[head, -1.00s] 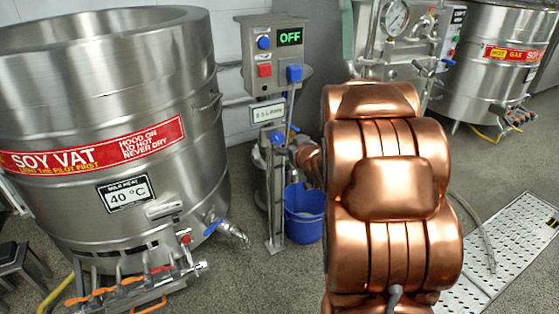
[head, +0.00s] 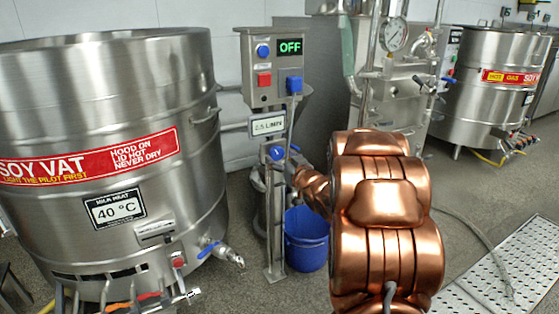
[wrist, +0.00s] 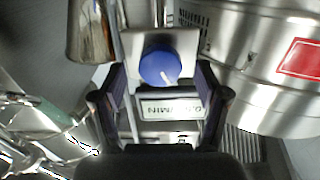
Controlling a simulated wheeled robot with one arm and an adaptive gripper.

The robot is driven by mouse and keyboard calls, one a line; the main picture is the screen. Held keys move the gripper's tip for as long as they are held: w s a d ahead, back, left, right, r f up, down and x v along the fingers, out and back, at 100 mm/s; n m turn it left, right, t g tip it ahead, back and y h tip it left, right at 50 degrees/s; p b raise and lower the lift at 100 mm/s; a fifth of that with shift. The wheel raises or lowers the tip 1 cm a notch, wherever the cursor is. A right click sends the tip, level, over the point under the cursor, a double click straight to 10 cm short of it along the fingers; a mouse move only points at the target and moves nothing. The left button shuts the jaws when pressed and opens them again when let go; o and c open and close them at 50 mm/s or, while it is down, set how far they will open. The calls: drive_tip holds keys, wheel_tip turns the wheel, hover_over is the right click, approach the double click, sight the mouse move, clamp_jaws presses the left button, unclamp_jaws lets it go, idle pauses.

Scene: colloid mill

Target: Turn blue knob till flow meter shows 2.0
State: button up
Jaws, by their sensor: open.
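The blue knob (head: 277,152) sits on the stand just below the white flow meter plate (head: 267,125). The plate's small digits are blurred; they look like 0.5 L/MIN. In the wrist view the blue knob (wrist: 160,66), with a white pointer mark, faces me upside down, and the flow meter plate (wrist: 172,104) lies below it in the picture. My gripper (wrist: 160,80) is open, with one dark finger on each side of the knob and visible gaps between. In the head view my copper arm reaches to the knob and mostly hides my gripper.
A control box (head: 275,65) showing OFF stands above the plate, with other blue and red controls. The large soy vat (head: 110,215) is close on the left. A blue bucket (head: 306,250) stands on the floor by the stand. A steel machine (head: 395,95) stands behind right.

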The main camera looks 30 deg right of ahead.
drive_tip(key=shift+w, duration=0.9)
drive_tip(key=shift+c, duration=0.2)
drive_tip(key=c, duration=1)
drive_tip(key=shift+d, duration=0.25)
drive_tip(key=shift+c, duration=0.6)
drive_tip(key=shift+a, duration=0.15)
